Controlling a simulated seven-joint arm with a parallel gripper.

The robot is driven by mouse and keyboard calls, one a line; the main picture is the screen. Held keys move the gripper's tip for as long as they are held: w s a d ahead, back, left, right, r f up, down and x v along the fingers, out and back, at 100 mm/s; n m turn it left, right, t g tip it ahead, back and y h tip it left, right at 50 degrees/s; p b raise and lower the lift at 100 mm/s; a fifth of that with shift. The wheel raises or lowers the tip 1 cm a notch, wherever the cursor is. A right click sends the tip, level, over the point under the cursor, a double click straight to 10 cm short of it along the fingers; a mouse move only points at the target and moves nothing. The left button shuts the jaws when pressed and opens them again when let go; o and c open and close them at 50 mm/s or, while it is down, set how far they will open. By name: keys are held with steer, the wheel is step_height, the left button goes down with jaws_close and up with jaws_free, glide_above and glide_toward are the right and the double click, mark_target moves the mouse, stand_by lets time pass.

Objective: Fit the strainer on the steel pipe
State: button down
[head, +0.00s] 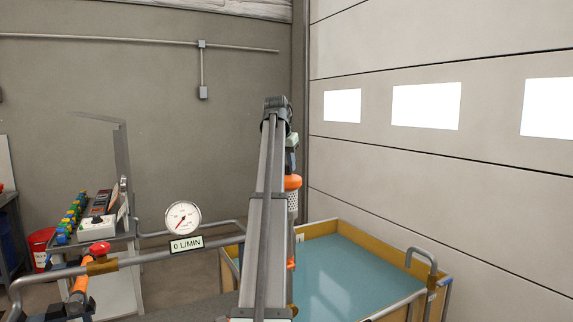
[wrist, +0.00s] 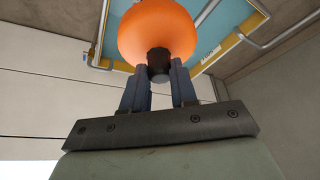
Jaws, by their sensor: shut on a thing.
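The strainer shows in the head view as an orange cap (head: 293,182) with a pale perforated body below it, partly hidden behind my arm. In the wrist view its round orange top (wrist: 157,32) and dark knob (wrist: 158,60) fill the middle. My gripper (wrist: 158,80) is shut on the dark knob, one finger on each side. In the head view my gripper (head: 292,160) is above the strainer, which hangs near the tank's left side. A grey steel pipe (head: 425,254) bends over the tank's right edge. I cannot tell whether this is the task's pipe.
A yellow-walled tank (head: 320,228) of blue-green water (head: 350,275) stands at the lower right. A pipe with a round gauge (head: 183,217) and a "0 L/MIN" sign (head: 187,244) runs at left.

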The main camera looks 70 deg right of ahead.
steer(key=shift+f, duration=0.15)
steer(key=c, duration=0.8)
jaws_free()
steer(key=shift+r, duration=0.25)
steer(key=shift+r, duration=3.8)
